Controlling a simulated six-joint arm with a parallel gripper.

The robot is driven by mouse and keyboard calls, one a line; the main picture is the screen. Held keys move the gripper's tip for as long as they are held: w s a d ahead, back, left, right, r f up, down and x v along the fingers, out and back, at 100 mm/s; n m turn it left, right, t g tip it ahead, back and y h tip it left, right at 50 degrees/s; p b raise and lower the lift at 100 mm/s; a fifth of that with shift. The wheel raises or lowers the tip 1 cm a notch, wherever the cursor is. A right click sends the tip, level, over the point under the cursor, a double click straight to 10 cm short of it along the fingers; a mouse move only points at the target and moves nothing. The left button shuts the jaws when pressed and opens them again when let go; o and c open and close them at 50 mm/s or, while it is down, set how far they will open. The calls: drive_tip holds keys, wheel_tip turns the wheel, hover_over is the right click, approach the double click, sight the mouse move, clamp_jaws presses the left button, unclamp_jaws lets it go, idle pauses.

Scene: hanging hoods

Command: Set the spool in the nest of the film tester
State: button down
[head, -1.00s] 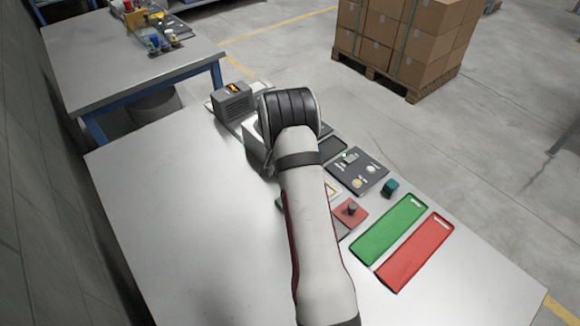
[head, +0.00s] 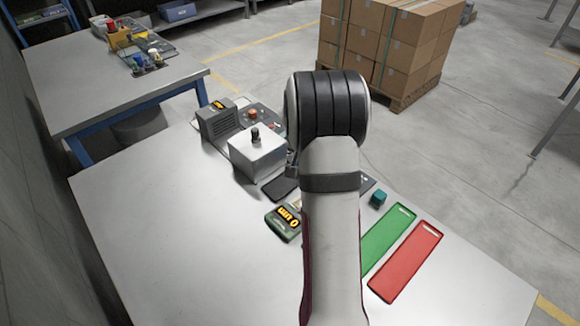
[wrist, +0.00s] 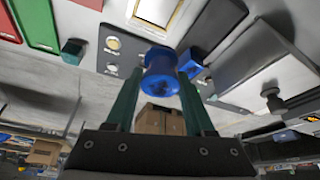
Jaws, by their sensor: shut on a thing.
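My gripper (wrist: 157,95) is shut on a blue spool (wrist: 160,75), held between its two dark green fingers in the wrist view. In the head view my arm hides the gripper and spool. A grey housing with an orange display (head: 216,124), perhaps the film tester, stands at the table's back left. In front of it is a pale box with a black knob (head: 257,152); it also shows in the wrist view (wrist: 245,75), to the right of the spool. No nest can be made out; the box may hide it. The spool appears apart from the box.
A dark device with a yellow readout (head: 285,221) lies left of my arm. Right of it are a teal block (head: 378,198), a green tray (head: 384,235) and a red tray (head: 405,262). A plate with round discs (wrist: 112,45) shows in the wrist view. The table's left side is clear.

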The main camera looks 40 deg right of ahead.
drive_tip(key=shift+s+a+f, duration=0.3)
drive_tip(key=shift+s+f, duration=0.05)
drive_tip(key=shift+f, duration=1)
drive_tip(key=shift+s+a+f, duration=0.35)
drive_tip(key=shift+f, duration=0.95)
drive_tip(key=shift+s+a+f, duration=0.3)
drive_tip(key=shift+s+f, duration=0.05)
drive_tip(key=shift+f, duration=1)
drive_tip(key=shift+f, duration=0.85)
unclamp_jaws()
drive_tip(key=shift+r, duration=0.1)
wheel_tip(320, 180, up, 7)
